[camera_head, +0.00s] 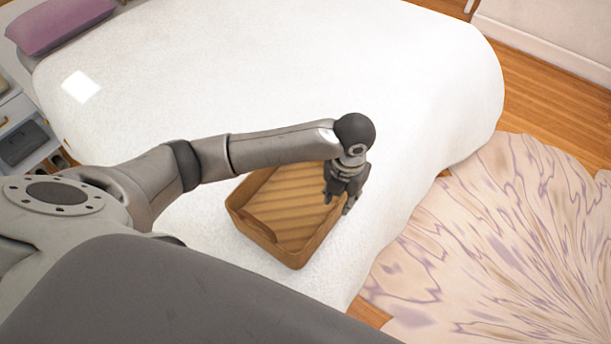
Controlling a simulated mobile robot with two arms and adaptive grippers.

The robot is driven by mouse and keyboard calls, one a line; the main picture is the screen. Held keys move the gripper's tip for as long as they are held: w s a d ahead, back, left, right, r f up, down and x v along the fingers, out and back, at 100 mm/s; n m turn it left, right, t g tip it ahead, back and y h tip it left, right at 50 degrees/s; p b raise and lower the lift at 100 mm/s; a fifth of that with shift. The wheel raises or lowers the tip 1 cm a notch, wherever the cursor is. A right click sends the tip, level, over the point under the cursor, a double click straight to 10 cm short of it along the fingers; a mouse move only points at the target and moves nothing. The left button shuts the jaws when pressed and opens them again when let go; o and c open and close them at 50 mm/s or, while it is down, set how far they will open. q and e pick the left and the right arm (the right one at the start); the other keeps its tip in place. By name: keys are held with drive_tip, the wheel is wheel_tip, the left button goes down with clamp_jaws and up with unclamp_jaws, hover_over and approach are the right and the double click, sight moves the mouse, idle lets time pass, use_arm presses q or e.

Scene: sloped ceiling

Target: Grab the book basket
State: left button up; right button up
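A tan wooden basket (268,234) sits on the white bed, below my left forearm. It looks empty inside, with a striped bottom; its far part is hidden behind my arm. My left gripper (339,204) is over the basket's right rim, pointing down. It is small and dark, and I cannot tell whether its fingers are apart or touch the rim. My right gripper is not in view.
The white bed (430,75) fills the middle, with clear room around the basket. A purple pillow (62,22) lies at the top left. A nightstand (22,128) stands at the left. A patterned rug (500,245) covers the wooden floor at the right.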

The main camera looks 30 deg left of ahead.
sight(334, 214)
use_arm(q)
drive_tip(key=f, duration=0.3)
drive_tip(key=f+p, duration=0.1)
drive_tip(key=f, duration=0.5)
drive_tip(key=shift+s+a+f+p, duration=0.15)
drive_tip(key=shift+a+f+p, duration=0.2)
drive_tip(key=shift+f, duration=0.1)
drive_tip(key=c, duration=0.5)
clamp_jaws()
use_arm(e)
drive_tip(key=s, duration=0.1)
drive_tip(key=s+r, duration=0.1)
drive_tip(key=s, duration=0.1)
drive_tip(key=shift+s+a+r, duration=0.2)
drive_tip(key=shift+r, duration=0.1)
